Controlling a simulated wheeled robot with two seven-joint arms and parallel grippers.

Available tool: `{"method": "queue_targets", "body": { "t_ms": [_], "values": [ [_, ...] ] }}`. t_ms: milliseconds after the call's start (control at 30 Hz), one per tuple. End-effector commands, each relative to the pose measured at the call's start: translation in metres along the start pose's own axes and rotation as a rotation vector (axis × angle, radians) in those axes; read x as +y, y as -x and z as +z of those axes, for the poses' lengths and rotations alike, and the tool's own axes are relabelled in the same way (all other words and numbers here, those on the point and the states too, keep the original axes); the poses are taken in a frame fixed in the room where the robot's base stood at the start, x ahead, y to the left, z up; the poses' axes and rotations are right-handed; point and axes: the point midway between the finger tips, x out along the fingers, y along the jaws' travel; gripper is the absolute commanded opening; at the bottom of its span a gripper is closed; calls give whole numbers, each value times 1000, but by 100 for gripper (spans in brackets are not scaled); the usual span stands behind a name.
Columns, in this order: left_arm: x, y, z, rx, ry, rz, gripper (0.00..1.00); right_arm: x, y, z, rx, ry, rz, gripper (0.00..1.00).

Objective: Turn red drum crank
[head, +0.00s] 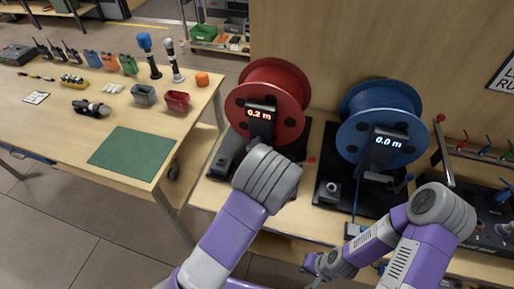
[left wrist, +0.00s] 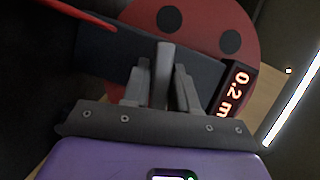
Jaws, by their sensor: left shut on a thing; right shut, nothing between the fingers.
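The red drum (head: 274,96) stands on its black base at the back of the bench, and its display (head: 261,112) reads 0.2 m. In the left wrist view the red drum disc (left wrist: 205,25) fills the background. My left gripper (left wrist: 161,88) is shut around a grey upright post, the crank handle (left wrist: 165,62), in front of the disc. In the head view my left arm's rounded joint covers the crank and the left fingertips. My right gripper (head: 313,264) is low in front of the bench, small in view, shut and empty, away from the red drum.
A blue drum (head: 376,115) stands to the right, its display reading 0.0 m. A black panel (head: 482,205) with colored levers is at the far right. The table at left holds a green mat (head: 132,152), radios and small bins. Bare floor lies at lower left.

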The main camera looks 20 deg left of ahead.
Motion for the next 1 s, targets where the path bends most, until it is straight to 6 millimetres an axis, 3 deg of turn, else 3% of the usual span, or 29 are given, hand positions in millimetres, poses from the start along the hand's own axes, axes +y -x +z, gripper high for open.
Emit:
{"method": "queue_targets", "body": {
  "t_ms": [400, 933, 967, 1000],
  "values": [
    [1, 0, 0, 0, -161, -70, 0, 0, 0, 0, 0, 0, 0, 0],
    [0, 0, 0, 0, -180, -78, 0, 0, 0, 0, 0, 0, 0, 0],
    [0, 0, 0, 0, -180, -78, 30, 0, 0, 0, 0, 0, 0, 0],
    [0, 0, 0, 0, -180, -78, 37, 0, 0, 0, 0, 0, 0, 0]
  ]
}}
